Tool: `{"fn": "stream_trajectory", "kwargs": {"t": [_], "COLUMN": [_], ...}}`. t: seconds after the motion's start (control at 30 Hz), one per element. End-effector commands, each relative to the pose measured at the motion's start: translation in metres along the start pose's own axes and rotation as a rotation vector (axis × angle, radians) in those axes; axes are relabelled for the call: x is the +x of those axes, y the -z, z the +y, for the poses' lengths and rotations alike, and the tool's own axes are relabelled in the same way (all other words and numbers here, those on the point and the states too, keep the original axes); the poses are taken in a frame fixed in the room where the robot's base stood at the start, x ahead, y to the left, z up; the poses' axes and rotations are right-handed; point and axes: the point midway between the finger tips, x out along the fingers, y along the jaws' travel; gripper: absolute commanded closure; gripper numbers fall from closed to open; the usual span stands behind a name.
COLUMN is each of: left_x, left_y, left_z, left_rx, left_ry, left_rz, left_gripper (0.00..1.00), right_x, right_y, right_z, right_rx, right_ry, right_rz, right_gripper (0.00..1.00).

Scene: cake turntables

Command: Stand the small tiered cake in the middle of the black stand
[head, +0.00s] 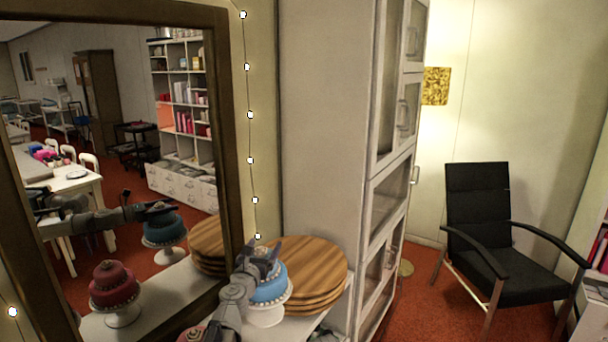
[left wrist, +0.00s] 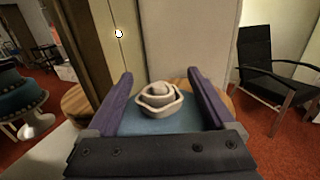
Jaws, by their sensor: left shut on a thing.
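A small blue tiered cake (head: 268,288) is at or just above a white pedestal stand (head: 267,315) on a light shelf. My left gripper (head: 260,258) is over its top. In the left wrist view, the purple fingers stand on either side of the blue cake top (left wrist: 135,122) with its cream rose (left wrist: 160,100); the gripper is shut on the cake. Whether the cake touches the stand cannot be told. The black stand is not visible. My right gripper is not in view.
Round wooden boards (head: 315,262) are stacked right beside the cake. A large framed mirror (head: 225,150) at the left reflects a red cake, the blue cake and the room. A tall white cabinet (head: 330,130) stands behind. A black armchair (head: 490,220) is at the right, with red floor between.

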Motion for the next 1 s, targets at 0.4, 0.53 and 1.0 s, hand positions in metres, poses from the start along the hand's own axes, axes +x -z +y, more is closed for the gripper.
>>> {"fn": "stream_trajectory", "kwargs": {"t": [0.4, 0.53, 1.0], "left_x": [0.0, 0.0, 0.0], "left_y": [-0.045, -0.056, -0.001], "left_z": [0.0, 0.0, 0.0], "left_rx": [0.0, 0.0, 0.0], "left_ry": [0.0, 0.0, 0.0], "left_rz": [0.0, 0.0, 0.0], "left_gripper": [1.0, 1.0, 1.0], "right_x": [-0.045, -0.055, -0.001], "right_y": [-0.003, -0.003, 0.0], "right_z": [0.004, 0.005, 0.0], "right_rx": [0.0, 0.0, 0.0], "right_ry": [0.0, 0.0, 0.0], "right_rz": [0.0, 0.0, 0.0], "right_gripper": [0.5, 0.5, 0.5]}}
